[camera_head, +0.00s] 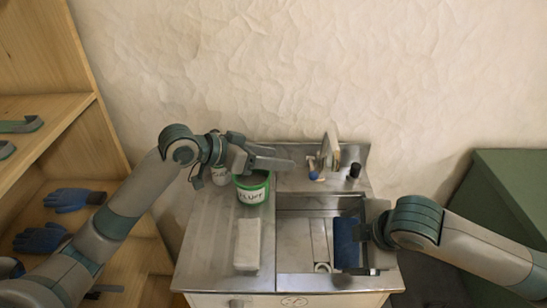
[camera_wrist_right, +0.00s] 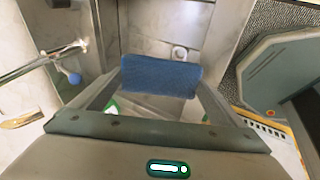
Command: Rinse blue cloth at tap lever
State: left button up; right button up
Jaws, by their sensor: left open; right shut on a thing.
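The blue cloth (camera_head: 346,243) hangs over the right part of the metal sink basin (camera_head: 291,236). My right gripper (camera_head: 366,236) is shut on it; in the right wrist view the cloth (camera_wrist_right: 160,77) spans between the fingertips (camera_wrist_right: 158,84). The tap (camera_head: 331,149) stands at the back of the sink, with a blue-tipped lever (camera_head: 314,176) beside it. In the right wrist view the metal spout (camera_wrist_right: 42,62) and blue tip (camera_wrist_right: 73,78) are left of the cloth, apart from it. My left gripper (camera_head: 284,162) is open, left of the tap, above the counter's back edge.
A black knob (camera_head: 354,170) is right of the tap. A green cabinet (camera_head: 507,185) stands at right.

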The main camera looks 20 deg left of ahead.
jog(key=shift+p+v, duration=1.1)
jog(key=shift+p, duration=0.1)
jog(key=s+d+r+p, duration=0.2)
jog(key=s+p, duration=0.1)
jog(key=shift+d+r+p, duration=0.1)
jog(key=shift+d+p, duration=0.2)
jog(key=shift+p, duration=0.1)
dwell(0.7)
